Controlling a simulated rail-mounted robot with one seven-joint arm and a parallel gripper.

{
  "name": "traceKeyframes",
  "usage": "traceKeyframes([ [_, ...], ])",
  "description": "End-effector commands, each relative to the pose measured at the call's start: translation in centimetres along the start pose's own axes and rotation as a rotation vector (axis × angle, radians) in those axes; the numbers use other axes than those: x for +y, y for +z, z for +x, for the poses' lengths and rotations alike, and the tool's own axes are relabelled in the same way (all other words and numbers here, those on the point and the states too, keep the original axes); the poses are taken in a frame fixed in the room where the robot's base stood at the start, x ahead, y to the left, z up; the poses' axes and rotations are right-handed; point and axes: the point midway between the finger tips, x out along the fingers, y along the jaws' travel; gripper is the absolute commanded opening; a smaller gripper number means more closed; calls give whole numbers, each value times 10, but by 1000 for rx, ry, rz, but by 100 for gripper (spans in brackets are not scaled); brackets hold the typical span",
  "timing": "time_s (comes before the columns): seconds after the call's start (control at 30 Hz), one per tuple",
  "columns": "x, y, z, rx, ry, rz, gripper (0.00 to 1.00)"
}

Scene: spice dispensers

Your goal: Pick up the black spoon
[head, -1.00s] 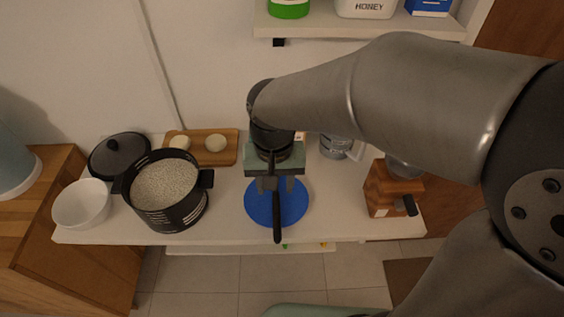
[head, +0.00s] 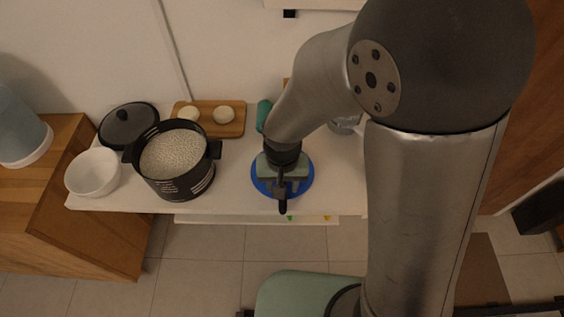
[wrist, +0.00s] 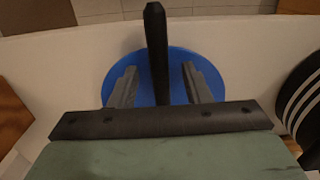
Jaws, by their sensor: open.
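The black spoon shows as a dark handle (head: 283,201) over the blue round mat (head: 258,181) on the counter. In the wrist view the handle (wrist: 157,45) runs up the middle, past the far rim of the blue mat (wrist: 178,88). The spoon's bowl end is hidden behind my gripper. My gripper (head: 283,186) is open above the mat, its fingers pointing down at it. In the wrist view one finger is on each side of the handle, with visible gaps. I cannot tell the height between fingertips and handle.
A black pot (head: 180,186) of pale grains stands left on the white counter (head: 235,190). Near it are a white bowl (head: 93,174), a dark lid (head: 128,124) and a wooden board (head: 236,126) with two pale round items. A glass jar (head: 346,125) is partly behind my arm.

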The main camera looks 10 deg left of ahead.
Motion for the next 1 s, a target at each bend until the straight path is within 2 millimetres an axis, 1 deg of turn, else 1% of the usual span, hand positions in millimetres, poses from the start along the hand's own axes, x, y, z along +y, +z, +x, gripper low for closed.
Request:
traceKeyframes([
  [0.1,0,0,0,0,0,0,44],
  [0.13,0,0,0,0,0,0,38],
  [0.17,0,0,0,0,0,0,30],
  [0.2,0,0,0,0,-1,0,18],
  [0.27,0,0,0,0,-1,0,2],
  [0.3,0,0,0,1,-1,0,0],
  [0.57,0,0,-1,1,-1,0,0],
  [0.73,-1,-1,-8,3,-3,1,0],
  [0.87,-1,-1,-25,5,-4,1,0],
  [0.9,-1,-1,-33,7,-5,0,0],
  [0.97,-2,8,-44,7,-6,-3,0],
  [1.0,-2,16,-52,8,-6,-4,0],
])
